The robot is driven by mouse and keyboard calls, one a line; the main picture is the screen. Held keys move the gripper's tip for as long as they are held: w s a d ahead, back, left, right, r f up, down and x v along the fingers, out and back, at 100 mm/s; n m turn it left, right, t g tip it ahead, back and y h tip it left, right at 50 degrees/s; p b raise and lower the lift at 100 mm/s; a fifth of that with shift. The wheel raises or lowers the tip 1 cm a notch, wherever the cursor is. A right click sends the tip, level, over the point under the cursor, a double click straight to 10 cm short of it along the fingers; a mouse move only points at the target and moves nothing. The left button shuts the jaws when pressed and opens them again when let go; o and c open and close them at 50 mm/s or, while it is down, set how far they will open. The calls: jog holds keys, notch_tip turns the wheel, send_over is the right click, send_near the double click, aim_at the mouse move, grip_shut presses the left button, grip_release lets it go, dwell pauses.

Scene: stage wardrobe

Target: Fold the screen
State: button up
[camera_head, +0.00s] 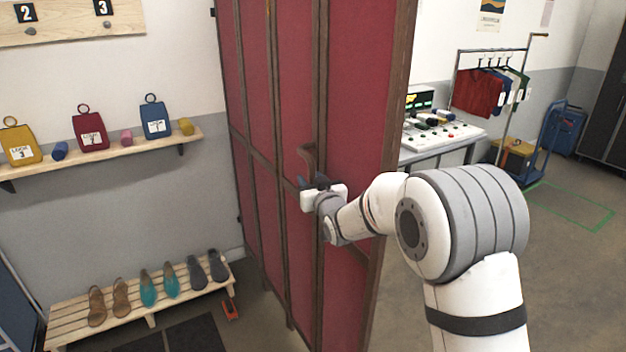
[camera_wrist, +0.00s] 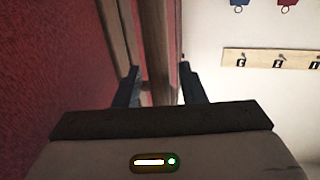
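The folding screen (camera_head: 295,100) has tall red panels in dark wooden frames and stands upright in the middle of the head view. Its panels are angled to each other, and it also fills the left of the wrist view (camera_wrist: 50,60). A curved brown wooden handle (camera_head: 308,157) is on one frame post. My gripper (camera_head: 314,184) is at the lower end of this handle, close to the screen. In the wrist view, my gripper (camera_wrist: 160,88) has its dark fingers apart on either side of a brown wooden piece (camera_wrist: 156,50). Contact is unclear, and the handle's lower end is hidden.
A slatted shoe bench (camera_head: 130,304) and a wall shelf (camera_head: 110,155) with coloured tags stand left of the screen. A control desk (camera_head: 440,140), a garment rack (camera_head: 490,50) and a blue trolley (camera_head: 548,140) are behind at right. Floor at right is mostly clear.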

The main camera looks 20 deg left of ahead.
jog(key=shift+c, duration=0.4)
grip_shut()
